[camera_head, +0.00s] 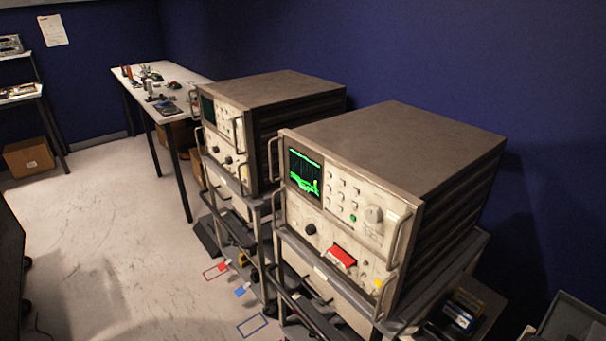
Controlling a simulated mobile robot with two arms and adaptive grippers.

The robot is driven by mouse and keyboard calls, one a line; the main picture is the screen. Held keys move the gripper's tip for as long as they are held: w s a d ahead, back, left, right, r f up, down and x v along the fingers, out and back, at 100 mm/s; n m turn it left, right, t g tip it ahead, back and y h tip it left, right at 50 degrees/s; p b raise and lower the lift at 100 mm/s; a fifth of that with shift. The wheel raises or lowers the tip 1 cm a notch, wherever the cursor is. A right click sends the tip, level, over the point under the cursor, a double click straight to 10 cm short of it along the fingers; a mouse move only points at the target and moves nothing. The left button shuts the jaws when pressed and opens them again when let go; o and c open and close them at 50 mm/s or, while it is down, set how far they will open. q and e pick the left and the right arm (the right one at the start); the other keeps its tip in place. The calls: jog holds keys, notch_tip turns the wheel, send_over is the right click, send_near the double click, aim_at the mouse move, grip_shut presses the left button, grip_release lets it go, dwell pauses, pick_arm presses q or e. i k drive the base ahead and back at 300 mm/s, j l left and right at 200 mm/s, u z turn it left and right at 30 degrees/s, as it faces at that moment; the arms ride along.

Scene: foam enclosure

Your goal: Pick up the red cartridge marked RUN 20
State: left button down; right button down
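A red block (342,257), shaped like a cartridge, sits in the lower front panel of the nearer rack instrument (355,215). Its marking is too small to read, so I cannot tell if it is RUN 20. A small red piece (223,266) lies on the floor by a red outlined rectangle (214,272). A small blue piece (240,292) lies near a blue outlined rectangle (252,325). Neither of my grippers shows in the head view.
A second similar instrument (270,110) stands behind on its own cart. A white table (185,85) with small parts stands farther back. A cardboard box (28,157) is at the far left. Grey bins (575,320) are at the lower right.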

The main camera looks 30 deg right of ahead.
aim_at(338, 255)
jog(key=z, duration=1.35)
jog(key=i+j+z, duration=0.15)
jog(key=j, duration=0.25)
jog(key=i+j+z, duration=0.1)
jog(key=j, duration=0.35)
jog(key=i+j+z, duration=0.15)
jog(key=j, duration=0.3)
jog(key=j+z, duration=0.1)
jog(key=j, duration=0.3)
